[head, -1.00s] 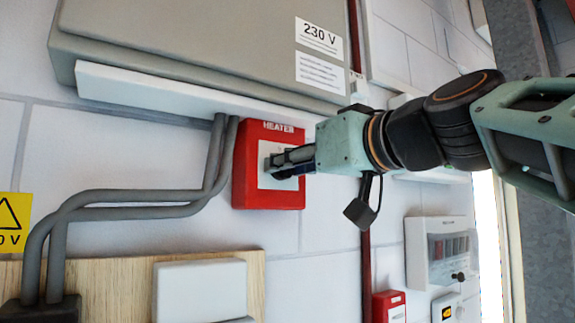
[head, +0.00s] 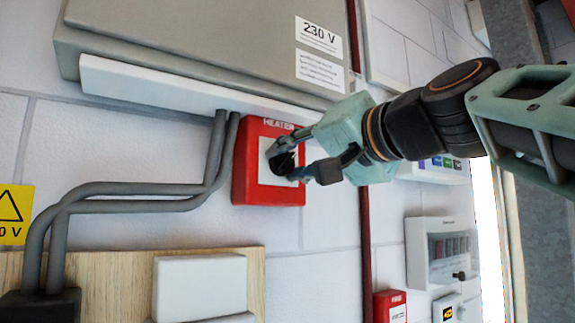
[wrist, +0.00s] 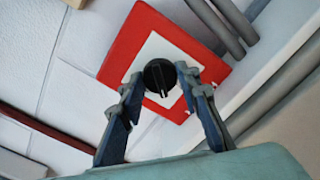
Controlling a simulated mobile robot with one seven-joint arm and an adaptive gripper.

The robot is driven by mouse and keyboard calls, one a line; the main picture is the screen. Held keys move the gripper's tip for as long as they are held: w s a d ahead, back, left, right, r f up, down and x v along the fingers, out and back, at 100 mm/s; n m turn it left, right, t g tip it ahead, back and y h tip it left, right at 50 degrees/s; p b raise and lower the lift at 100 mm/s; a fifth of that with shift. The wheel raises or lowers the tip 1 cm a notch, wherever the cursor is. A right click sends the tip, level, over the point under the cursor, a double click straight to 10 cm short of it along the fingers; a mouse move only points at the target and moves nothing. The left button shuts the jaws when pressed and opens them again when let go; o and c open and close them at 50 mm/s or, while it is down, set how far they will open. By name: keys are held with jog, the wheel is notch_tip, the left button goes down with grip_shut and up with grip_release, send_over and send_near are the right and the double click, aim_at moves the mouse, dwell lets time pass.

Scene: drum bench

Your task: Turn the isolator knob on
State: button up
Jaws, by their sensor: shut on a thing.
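The red isolator box (head: 245,185), labelled HEATER, is on the white wall below a grey cabinet. Its round black knob (wrist: 159,73) with a pale pointer line sits on a white square plate (wrist: 150,52). In the head view the knob (head: 284,163) is partly hidden by my fingers. My gripper (head: 286,158) reaches in from the right, rolled over, with one finger above the knob and one below. In the wrist view its two fingers (wrist: 160,82) are on either side of the knob, shut on it. The pointer line runs roughly up and down in the wrist view.
The grey 230 V cabinet (head: 200,45) with its white lower ledge (head: 150,92) stands out just above. Grey conduits (head: 140,200) run left of the box. A dark red pipe (head: 366,230) and a white panel box (head: 418,250) are to the right.

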jog(key=m, duration=0.4)
jog(key=shift+m, duration=0.3)
jog(key=m+p, duration=0.1)
jog(key=m, duration=0.3)
jog(key=shift+m, duration=0.3)
jog(key=o, duration=1.2)
jog(key=shift+s+d, duration=0.1)
jog(key=v, duration=1.1)
jog(key=shift+s+d, duration=0.25)
jog(key=shift+s, duration=0.05)
